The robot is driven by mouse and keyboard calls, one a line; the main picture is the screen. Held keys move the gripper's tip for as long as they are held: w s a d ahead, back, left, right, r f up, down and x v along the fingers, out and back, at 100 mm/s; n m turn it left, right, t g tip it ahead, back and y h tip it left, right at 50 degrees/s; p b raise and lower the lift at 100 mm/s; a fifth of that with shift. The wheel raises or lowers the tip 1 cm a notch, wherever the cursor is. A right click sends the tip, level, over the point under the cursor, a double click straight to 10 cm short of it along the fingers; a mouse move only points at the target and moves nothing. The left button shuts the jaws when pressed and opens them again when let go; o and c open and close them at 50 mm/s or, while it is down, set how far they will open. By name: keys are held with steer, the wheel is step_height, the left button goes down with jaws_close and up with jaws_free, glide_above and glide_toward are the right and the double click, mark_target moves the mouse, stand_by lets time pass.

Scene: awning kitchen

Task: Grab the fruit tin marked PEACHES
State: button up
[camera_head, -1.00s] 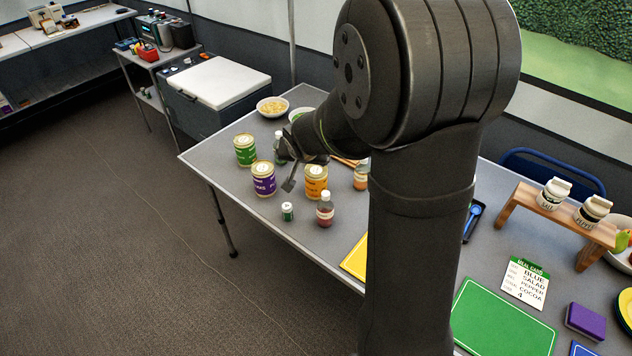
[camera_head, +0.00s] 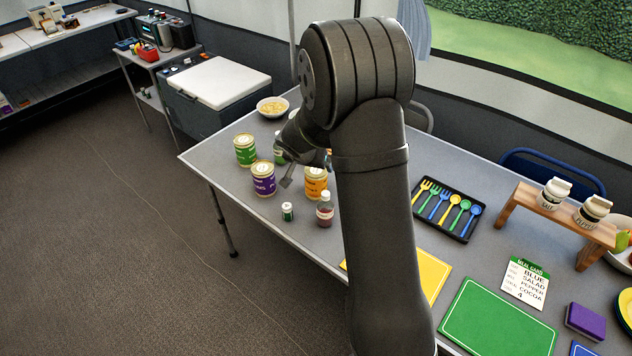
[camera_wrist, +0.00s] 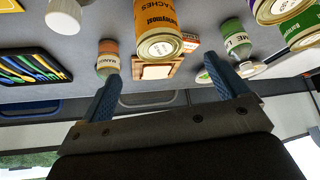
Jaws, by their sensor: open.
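The orange tin with a gold lid (camera_head: 316,181) stands upright on the grey table, partly behind my arm. In the wrist view, which looks upside down, the orange tin (camera_wrist: 158,28) carries lettering ending in "ACHES" and sits at the top middle. My gripper (camera_head: 287,177) is beside it, to its left in the head view. In the wrist view my gripper's two blue fingers (camera_wrist: 168,80) are spread wide with nothing between them. The tin lies beyond the fingertips, apart from them.
A purple tin (camera_head: 263,180) and a green tin (camera_head: 245,151) stand to the left. A small green-labelled jar (camera_head: 287,212) and a red bottle (camera_head: 325,211) stand in front. A lime-labelled bottle (camera_wrist: 236,38) is near one finger. A cutlery tray (camera_head: 447,208) lies right of my arm.

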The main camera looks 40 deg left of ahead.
mark_target(315, 170)
steer(key=x, duration=1.1)
steer(key=shift+w+f, duration=0.2)
steer(key=shift+f, duration=0.1)
steer(key=c, duration=1.3)
steer(key=shift+c, duration=0.4)
steer(key=shift+r, duration=0.15)
